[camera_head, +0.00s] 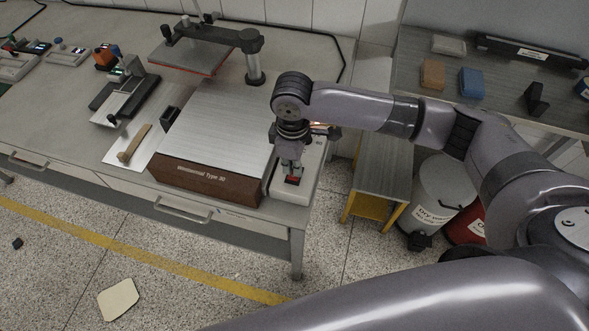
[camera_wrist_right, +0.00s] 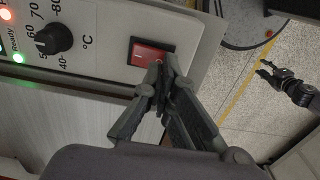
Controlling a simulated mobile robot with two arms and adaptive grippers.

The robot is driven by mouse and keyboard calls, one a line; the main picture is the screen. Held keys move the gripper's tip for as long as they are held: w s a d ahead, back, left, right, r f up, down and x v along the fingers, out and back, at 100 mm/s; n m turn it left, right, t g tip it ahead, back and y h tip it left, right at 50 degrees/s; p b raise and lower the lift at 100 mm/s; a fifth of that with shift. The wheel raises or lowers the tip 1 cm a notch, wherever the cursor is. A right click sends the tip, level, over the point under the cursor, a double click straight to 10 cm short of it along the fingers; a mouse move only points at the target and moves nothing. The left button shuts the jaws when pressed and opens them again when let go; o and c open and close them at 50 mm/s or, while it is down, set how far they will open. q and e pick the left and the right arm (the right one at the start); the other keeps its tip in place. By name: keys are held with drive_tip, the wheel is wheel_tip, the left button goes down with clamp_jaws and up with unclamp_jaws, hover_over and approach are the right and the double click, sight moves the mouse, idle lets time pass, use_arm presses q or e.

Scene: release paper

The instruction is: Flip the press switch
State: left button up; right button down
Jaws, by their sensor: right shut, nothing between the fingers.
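The press (camera_head: 215,130) has a brushed metal top and a brown front marked with its type. Its white control panel (camera_head: 310,170) runs along the right side. A red rocker switch (camera_head: 292,180) sits at the panel's near end. It also shows in the right wrist view (camera_wrist_right: 151,54), in a black frame. My right gripper (camera_head: 290,163) is shut and empty, pointing down at the switch. In the right wrist view its fingertips (camera_wrist_right: 161,68) overlap the switch's lower edge; I cannot tell whether they touch. My left gripper (camera_wrist_right: 272,70) appears small over the floor, its fingers apart.
In the right wrist view a black knob (camera_wrist_right: 53,39) and lit lamps (camera_wrist_right: 18,58) are on the panel. A raised plate on an arm (camera_head: 195,55) stands behind the press. A wooden-handled tool (camera_head: 133,143) lies left. Bins (camera_head: 435,190) and a low stand (camera_head: 382,170) are right.

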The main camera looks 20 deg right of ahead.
drive_tip(key=shift+f+b, duration=0.3)
drive_tip(key=shift+f, duration=0.85)
idle(0.7)
wheel_tip(320, 180, up, 7)
drive_tip(key=p, duration=0.8)
drive_tip(key=shift+r+p, duration=0.1)
drive_tip(key=shift+p, duration=0.3)
